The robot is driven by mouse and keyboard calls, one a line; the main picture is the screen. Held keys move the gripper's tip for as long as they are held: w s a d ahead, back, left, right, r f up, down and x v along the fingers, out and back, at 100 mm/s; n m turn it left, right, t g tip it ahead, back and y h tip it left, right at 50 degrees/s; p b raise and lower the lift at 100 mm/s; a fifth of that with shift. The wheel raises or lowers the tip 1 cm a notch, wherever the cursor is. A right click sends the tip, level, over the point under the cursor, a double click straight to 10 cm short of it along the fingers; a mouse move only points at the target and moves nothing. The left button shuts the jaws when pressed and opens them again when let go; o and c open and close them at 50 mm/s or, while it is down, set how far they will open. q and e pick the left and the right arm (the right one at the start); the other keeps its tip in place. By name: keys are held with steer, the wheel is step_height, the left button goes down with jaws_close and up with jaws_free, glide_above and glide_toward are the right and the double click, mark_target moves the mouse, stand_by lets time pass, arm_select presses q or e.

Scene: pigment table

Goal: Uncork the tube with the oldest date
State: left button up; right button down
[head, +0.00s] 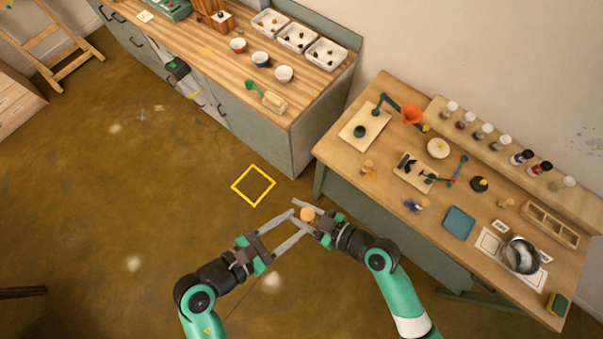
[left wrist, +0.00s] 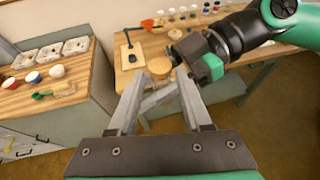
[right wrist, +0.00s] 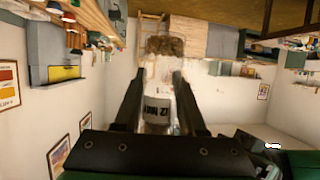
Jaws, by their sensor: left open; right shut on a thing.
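My right gripper (head: 314,216) is shut on a corked tube, held in the air over the floor. In the right wrist view the clear tube (right wrist: 157,108) sits between the fingers, with dark upside-down lettering on its pale label that I cannot read surely. Its brown cork (right wrist: 165,46) is at the far end. The round tan cork also shows in the head view (head: 307,214) and left wrist view (left wrist: 159,68). My left gripper (left wrist: 160,76) is open, its fingertips on either side of the cork; I cannot tell whether they touch it.
The right table (head: 345,150) holds a row of jars on a shelf, a blue pad (head: 459,221), a metal bowl (head: 521,254) and a wooden rack (head: 550,225). The back counter (head: 220,65) holds bowls and white trays. Floor around my grippers is clear.

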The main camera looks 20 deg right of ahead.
mark_target(305, 216)
arm_select(q)
steer(key=shift+x, duration=1.7)
jaws_close()
steer(key=shift+r, duration=0.15)
steer(key=shift+r, duration=1)
steer(key=shift+r, duration=2)
